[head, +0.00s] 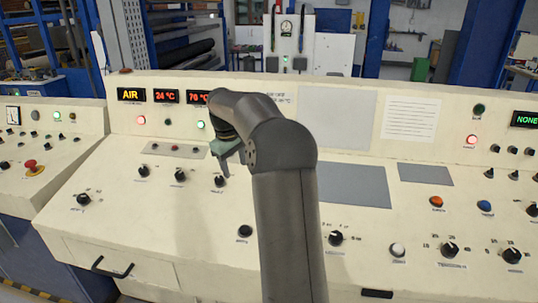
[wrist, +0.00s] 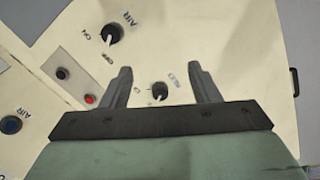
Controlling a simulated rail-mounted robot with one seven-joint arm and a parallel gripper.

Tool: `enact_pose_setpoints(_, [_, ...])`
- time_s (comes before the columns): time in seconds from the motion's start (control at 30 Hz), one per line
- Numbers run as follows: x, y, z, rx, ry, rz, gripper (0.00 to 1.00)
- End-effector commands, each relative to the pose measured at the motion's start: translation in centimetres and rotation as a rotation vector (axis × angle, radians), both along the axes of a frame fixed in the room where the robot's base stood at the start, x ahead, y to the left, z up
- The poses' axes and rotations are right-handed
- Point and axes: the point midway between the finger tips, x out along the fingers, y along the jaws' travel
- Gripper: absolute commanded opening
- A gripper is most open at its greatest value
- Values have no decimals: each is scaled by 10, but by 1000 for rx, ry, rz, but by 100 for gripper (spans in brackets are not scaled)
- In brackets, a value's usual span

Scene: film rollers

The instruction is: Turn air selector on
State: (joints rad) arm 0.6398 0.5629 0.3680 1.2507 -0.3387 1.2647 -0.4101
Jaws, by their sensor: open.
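In the wrist view a black selector knob (wrist: 112,33) labelled AIR, with ON and OFF marks, is on the cream panel at the upper left. Its white pointer appears turned toward the OFF side. My gripper (wrist: 162,75) is open and empty. A smaller black knob (wrist: 159,90) shows between its fingers; the AIR knob lies outside them, beyond the left finger. In the head view my gripper (head: 224,160) hangs above the left part of the console, near a row of black knobs. Which of these is the AIR knob is too small to read.
The cream console (head: 215,255) slopes up to an orange AIR display (head: 131,94) and temperature readouts. A plate with small buttons (head: 175,148) is behind the knobs. A black drawer handle (head: 112,268) is at the front left. A red mushroom button (head: 34,167) stands farther left.

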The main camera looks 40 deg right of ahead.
Motion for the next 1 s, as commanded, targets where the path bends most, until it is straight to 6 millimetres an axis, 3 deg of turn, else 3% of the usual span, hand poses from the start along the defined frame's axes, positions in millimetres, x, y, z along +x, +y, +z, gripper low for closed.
enact_pose_setpoints(0.03, [3,-23,27,-14,3,40,55])
enact_pose_setpoints(0.1, [3,-45,40,-34,12,93,55])
enact_pose_setpoints(0.27, [3,-67,46,-54,22,146,55])
enact_pose_setpoints(0.47, [4,-72,20,-54,24,150,55])
enact_pose_setpoints(1.0, [12,-95,-91,-54,21,149,55])
